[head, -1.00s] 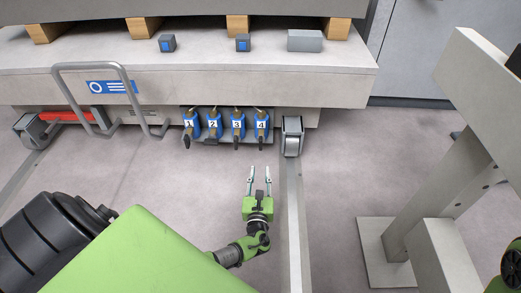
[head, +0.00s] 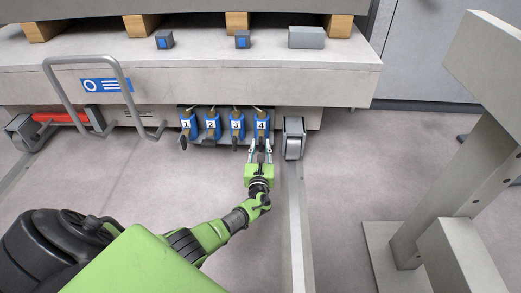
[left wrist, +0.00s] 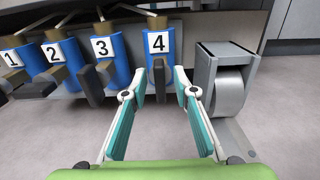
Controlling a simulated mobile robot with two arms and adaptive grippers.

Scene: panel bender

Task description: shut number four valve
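The number four valve (head: 262,124) is the rightmost in a row of blue numbered valves under the machine's front edge. Its white "4" label faces me in the left wrist view (left wrist: 159,42). Its dark handle (left wrist: 160,78) hangs below the blue body. My left gripper (head: 261,149) is open just in front of this valve, with a finger on each side of the handle. In the left wrist view both fingers (left wrist: 160,88) stand apart from the handle, with gaps showing. My right gripper is not in view.
The number three valve (left wrist: 103,45) and its dark handle stand close to the left. A grey roller block (head: 293,138) is close on the right, above a floor rail (head: 296,220). A grey tube handle (head: 47,70) and a large grey frame (head: 480,180) stand farther out.

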